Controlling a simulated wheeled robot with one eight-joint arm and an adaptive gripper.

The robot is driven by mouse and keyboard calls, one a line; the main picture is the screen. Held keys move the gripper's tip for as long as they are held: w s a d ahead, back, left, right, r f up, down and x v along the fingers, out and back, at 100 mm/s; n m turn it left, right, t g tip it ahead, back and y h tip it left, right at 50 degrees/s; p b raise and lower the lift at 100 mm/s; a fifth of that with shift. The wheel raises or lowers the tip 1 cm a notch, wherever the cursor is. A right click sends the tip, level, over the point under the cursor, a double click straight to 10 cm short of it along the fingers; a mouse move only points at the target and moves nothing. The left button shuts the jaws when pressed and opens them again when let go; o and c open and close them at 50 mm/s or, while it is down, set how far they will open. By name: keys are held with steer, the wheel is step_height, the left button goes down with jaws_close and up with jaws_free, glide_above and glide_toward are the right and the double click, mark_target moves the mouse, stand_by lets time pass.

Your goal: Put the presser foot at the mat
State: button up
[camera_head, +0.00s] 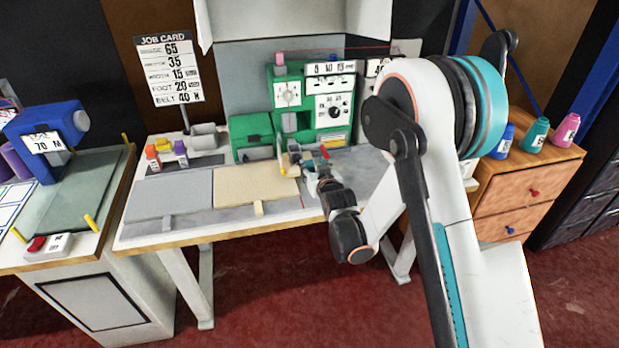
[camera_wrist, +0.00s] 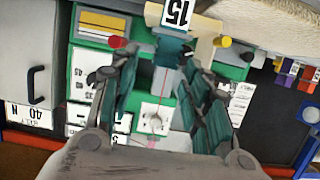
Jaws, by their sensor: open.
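A teal block (camera_wrist: 170,48) with a cream plate and a white tag reading 15 sits at the sewing head of the green machine in the wrist view; it appears to be the presser foot, though I cannot be sure. My gripper (camera_wrist: 158,62) is open, its two dark fingers on either side of that block; contact is not clear. A dark mat (camera_head: 208,162) lies at the table's back left, carrying small orange, yellow and purple items.
A grey piece (camera_head: 165,195) and a beige carpet piece (camera_head: 255,186) lie on the table's front left. A grey bin (camera_head: 203,136) and a job card (camera_head: 170,70) stand behind the mat.

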mark_target(310, 165)
steer(key=b+x, duration=0.1)
steer(key=x, duration=0.3)
steer(key=shift+s+a+f+b, duration=0.2)
steer(key=shift+f+b, duration=0.15)
steer(key=shift+w+a, duration=0.1)
steer(key=shift+w, duration=0.3)
steer(key=c, duration=0.9)
steer(key=shift+r, duration=0.1)
